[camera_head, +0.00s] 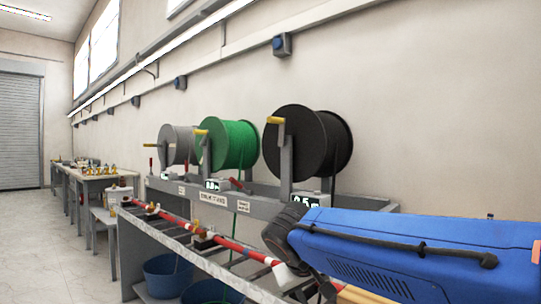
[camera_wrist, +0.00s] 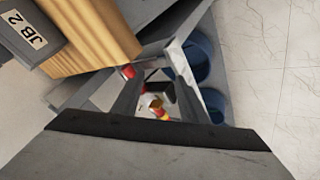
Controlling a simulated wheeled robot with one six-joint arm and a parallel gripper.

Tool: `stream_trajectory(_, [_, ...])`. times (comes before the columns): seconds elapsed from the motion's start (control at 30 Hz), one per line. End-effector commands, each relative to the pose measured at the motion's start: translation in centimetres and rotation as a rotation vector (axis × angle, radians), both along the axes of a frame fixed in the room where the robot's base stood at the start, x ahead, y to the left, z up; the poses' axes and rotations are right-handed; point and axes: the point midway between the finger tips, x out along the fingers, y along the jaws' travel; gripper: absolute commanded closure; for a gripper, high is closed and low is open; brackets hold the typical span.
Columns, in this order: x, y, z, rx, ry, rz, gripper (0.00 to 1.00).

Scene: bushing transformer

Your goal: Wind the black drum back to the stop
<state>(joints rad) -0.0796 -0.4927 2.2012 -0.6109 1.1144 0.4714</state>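The black drum (camera_head: 307,140) stands on the bench rack at the right end of a row of three drums in the head view. Its yellow crank handle (camera_head: 276,120) is at the upper left of the drum's front, by a grey upright. A small display (camera_head: 305,201) below reads about 0.5 m. The stop cannot be made out. My gripper (camera_wrist: 158,85) points down over the bench in the wrist view, its two fingers apart with nothing held between them. It is below and in front of the black drum, clear of the crank.
The green drum (camera_head: 231,145) and grey drum (camera_head: 178,145) stand left of the black one. A red pole (camera_head: 225,242) lies along the bench front. Blue tubs (camera_head: 168,276) sit below. The floor at left is clear.

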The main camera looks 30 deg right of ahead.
Motion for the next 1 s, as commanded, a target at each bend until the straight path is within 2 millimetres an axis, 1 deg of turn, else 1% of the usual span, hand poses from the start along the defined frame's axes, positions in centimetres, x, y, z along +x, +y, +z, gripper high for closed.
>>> stream_trajectory(0.17, [2.3,-1.1,2.4,-0.062,-0.032,-0.040,0.61])
stream_trajectory(0.27, [4.0,-1.8,4.2,-0.109,-0.061,-0.070,0.61])
stream_trajectory(0.37, [6.4,-2.7,6.8,-0.171,-0.105,-0.109,0.61])
stream_trajectory(0.47, [9.7,-3.6,10.3,-0.256,-0.176,-0.161,0.61])
stream_trajectory(0.5, [11.2,-3.9,11.9,-0.293,-0.210,-0.183,0.61])
stream_trajectory(0.67, [17.0,-4.3,18.5,-0.435,-0.379,-0.266,0.61])
stream_trajectory(0.7, [18.4,-4.2,20.2,-0.468,-0.427,-0.283,0.61])
stream_trajectory(0.77, [20.5,-3.9,22.7,-0.517,-0.502,-0.307,0.61])
stream_trajectory(0.8, [21.9,-3.6,24.3,-0.548,-0.554,-0.321,0.61])
stream_trajectory(0.87, [23.8,-3.0,26.7,-0.592,-0.635,-0.340,0.61])
stream_trajectory(0.9, [25.1,-2.5,28.2,-0.621,-0.693,-0.350,0.61])
stream_trajectory(1.0, [28.0,-0.9,31.9,-0.683,-0.837,-0.371,0.61])
